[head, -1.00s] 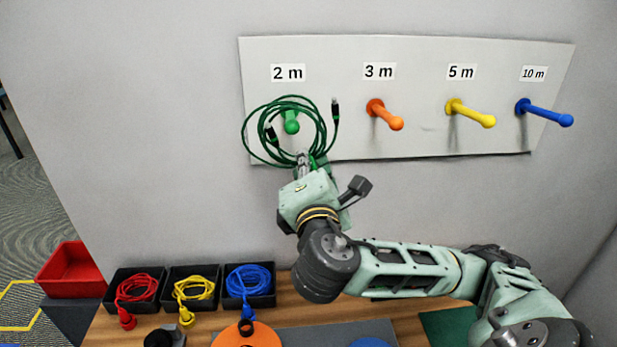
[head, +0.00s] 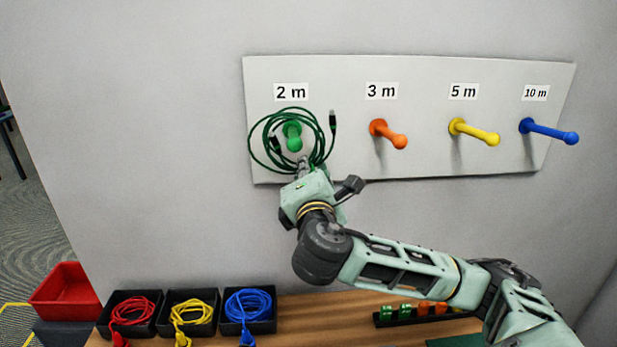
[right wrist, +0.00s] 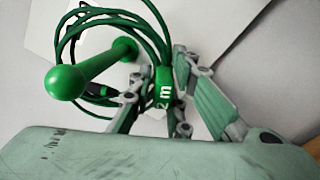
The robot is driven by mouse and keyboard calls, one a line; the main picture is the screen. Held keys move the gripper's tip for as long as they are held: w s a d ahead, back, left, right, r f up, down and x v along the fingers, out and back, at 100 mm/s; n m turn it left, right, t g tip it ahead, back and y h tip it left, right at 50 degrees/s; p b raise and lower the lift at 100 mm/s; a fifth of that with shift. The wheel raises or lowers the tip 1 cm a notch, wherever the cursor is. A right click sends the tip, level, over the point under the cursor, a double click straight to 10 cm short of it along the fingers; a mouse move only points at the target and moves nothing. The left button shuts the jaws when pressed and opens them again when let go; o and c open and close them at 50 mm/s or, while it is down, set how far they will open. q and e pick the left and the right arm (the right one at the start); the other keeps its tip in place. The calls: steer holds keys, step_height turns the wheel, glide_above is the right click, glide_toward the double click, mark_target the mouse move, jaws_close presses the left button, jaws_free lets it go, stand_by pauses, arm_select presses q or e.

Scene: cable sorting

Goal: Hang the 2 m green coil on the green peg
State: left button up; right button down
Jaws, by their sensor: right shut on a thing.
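The green coil (head: 257,152) is at the 2 m place on the board, its loops around the green peg (head: 293,140). The peg's round tip shows inside the ring, and in the right wrist view the peg (right wrist: 66,82) points out past the loops (right wrist: 70,22). My right gripper (head: 303,166) is below the peg, shut on the coil's lower side. In the right wrist view its fingers (right wrist: 157,97) close at the green 2 m tag (right wrist: 164,78). Whether the loops rest on the peg I cannot tell. My left gripper is not in view.
Orange (head: 390,136), yellow (head: 476,133) and blue (head: 550,132) pegs stick out of the board (head: 420,165) to the right, empty. Below, black bins hold red (head: 130,310), yellow (head: 190,312) and blue (head: 247,305) cables. A red bin (head: 66,290) stands at the left.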

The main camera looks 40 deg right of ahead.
steer(key=shift+f+b+x, duration=0.1)
steer(key=shift+b+x, duration=0.15)
steer(key=shift+x, duration=0.65)
steer(key=shift+f+b+x, duration=0.15)
steer(key=shift+b+x, duration=0.1)
steer(key=shift+x, duration=0.65)
steer(key=shift+w+d+f+b, duration=0.15)
steer(key=shift+f+b, duration=0.45)
steer(key=shift+f, duration=0.35)
steer(key=c, duration=1.6)
jaws_free()
steer(key=shift+o, duration=0.2)
steer(key=shift+f, duration=0.1)
steer(key=v, duration=1.2)
steer(key=shift+w, duration=0.1)
